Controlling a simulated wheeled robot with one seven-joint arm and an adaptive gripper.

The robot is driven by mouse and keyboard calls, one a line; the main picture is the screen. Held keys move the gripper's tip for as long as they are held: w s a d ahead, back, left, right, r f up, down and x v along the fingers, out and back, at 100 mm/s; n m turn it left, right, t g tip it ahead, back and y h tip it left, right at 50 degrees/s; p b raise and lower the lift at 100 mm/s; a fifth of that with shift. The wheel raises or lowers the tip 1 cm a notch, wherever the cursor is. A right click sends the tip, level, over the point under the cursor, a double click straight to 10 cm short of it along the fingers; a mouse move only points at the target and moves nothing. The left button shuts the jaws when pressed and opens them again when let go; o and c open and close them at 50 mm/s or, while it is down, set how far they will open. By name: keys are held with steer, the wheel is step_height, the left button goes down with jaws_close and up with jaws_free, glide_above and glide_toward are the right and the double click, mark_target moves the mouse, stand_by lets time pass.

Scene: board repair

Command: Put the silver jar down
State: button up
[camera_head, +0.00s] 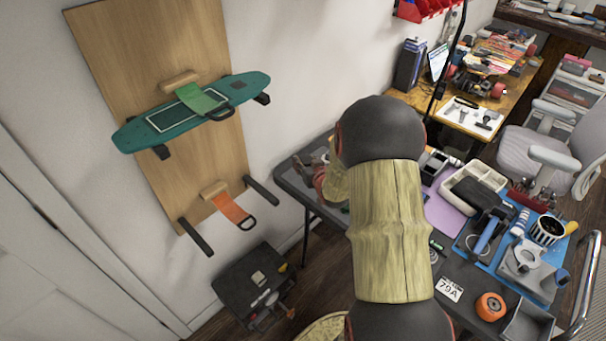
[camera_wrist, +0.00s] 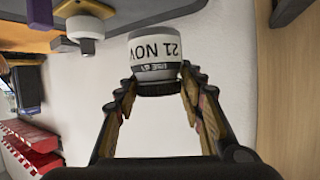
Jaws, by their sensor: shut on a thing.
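The silver jar (camera_wrist: 153,52) is in the wrist view, a pale grey cylinder with a dark cap and a label that reads "21 NOV" upside down in the picture. My gripper (camera_wrist: 158,84) is shut on it, with one finger on each side of its dark-capped end. In the head view my arm covers most of the gripper, and I cannot make out the jar there. The dark worktable (camera_head: 293,178) lies beneath and around the arm.
The table's right part is crowded: a white tray (camera_head: 453,197), a blue mat (camera_head: 463,243), an orange wheel (camera_head: 490,307) and a striped cup (camera_head: 547,230). A board with a green skateboard (camera_head: 190,110) leans at the left wall. A black case (camera_head: 252,285) stands on the floor.

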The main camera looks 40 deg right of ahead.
steer(key=w+f, duration=0.1)
steer(key=d+f+b, duration=0.1)
steer(key=w+f, duration=0.1)
steer(key=f, duration=0.1)
steer(key=shift+w+d, duration=0.3)
steer(key=shift+w+d+f+b, duration=0.15)
steer(key=shift+f+b, duration=0.3)
steer(key=shift+f, duration=0.4)
steer(key=shift+w+a+f+b, duration=0.1)
steer(key=shift+f+b, duration=0.3)
steer(key=shift+f, duration=0.45)
steer(key=shift+f, duration=0.2)
steer(key=o, duration=1.3)
steer(key=shift+c, duration=0.2)
steer(key=shift+r, duration=0.15)
